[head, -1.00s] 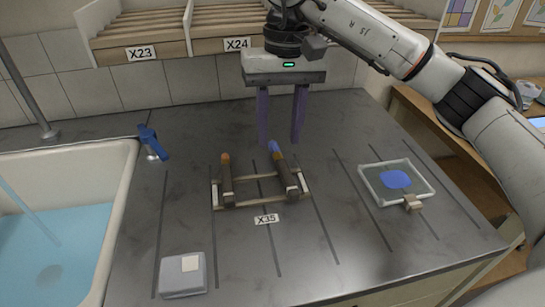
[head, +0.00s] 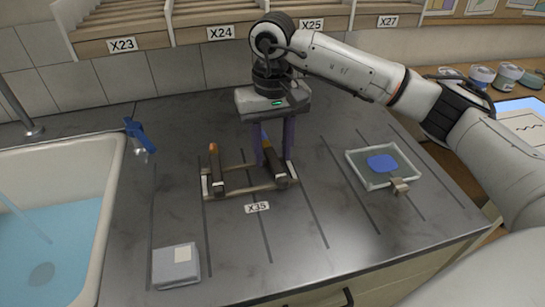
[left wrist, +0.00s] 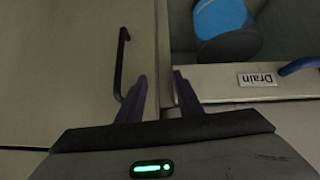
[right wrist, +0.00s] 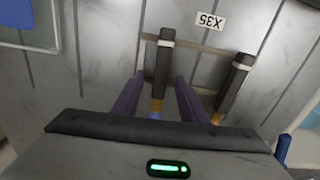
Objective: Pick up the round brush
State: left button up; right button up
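Two dark-handled brushes lie on a light rack (head: 237,189) on the grey counter. The left brush (head: 216,170) has an orange end; the right brush (head: 277,171) has a blue band with orange near its far end. I cannot tell from their shape which is round. My right gripper (head: 272,160) is open, with one purple finger on each side of the right brush. In the right wrist view that brush (right wrist: 162,70) runs between the fingers, with visible gaps. My left gripper (left wrist: 160,82) is open and empty before the cabinet fronts, outside the head view.
A grey box (head: 175,267) lies in front. Shelves stand behind.

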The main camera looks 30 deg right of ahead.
grip_shut()
